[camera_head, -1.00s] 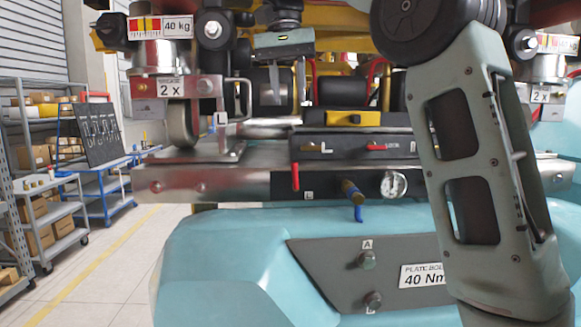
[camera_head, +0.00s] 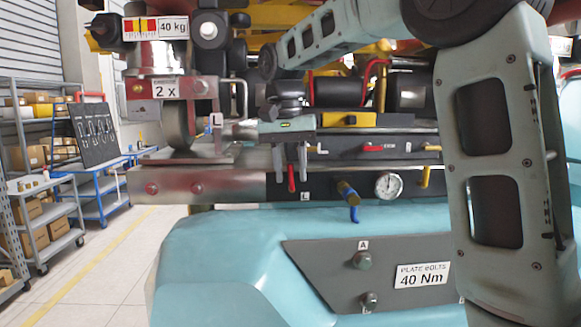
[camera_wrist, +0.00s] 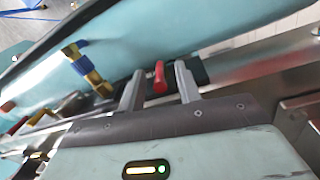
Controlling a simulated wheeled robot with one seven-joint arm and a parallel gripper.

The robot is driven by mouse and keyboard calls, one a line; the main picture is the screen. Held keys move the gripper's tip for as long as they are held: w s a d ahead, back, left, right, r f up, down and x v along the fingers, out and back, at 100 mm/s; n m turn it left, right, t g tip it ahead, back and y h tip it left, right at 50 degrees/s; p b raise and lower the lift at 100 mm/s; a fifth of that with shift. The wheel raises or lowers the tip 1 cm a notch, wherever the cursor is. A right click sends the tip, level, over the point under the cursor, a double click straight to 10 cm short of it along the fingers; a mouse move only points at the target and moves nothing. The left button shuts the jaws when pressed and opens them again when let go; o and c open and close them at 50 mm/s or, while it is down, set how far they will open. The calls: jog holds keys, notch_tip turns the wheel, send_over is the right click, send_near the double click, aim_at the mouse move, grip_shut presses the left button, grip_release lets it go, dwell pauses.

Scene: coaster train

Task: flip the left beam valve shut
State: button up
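A red lever (camera_head: 291,178) hangs down on the dark front face of the beam, left of a small "L" label (camera_head: 305,196). It also shows in the wrist view (camera_wrist: 159,78). My gripper (camera_head: 290,163) points down at it, with one finger on each side of the lever. In the wrist view, my gripper (camera_wrist: 160,72) is open, with visible gaps between the lever and both fingers. A brass valve with a blue handle (camera_head: 352,213) hanging down is to the right of the label. The lever's upper end is partly hidden by my gripper.
A round gauge (camera_head: 388,185) and a yellow lever (camera_head: 425,177) are further right on the beam. A red handle (camera_head: 373,149) lies above. The metal bracket with the "2 X" label (camera_head: 166,90) stands close left of my gripper. Shelves (camera_head: 40,150) stand at far left.

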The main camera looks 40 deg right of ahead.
jog(key=shift+f, duration=0.1)
grip_shut()
jog(key=shift+d, duration=0.1)
jog(key=shift+s+d+t+y+b, duration=0.1)
jog(key=shift+t+y+b, duration=0.25)
jog(key=shift+t+y, duration=0.05)
grip_release()
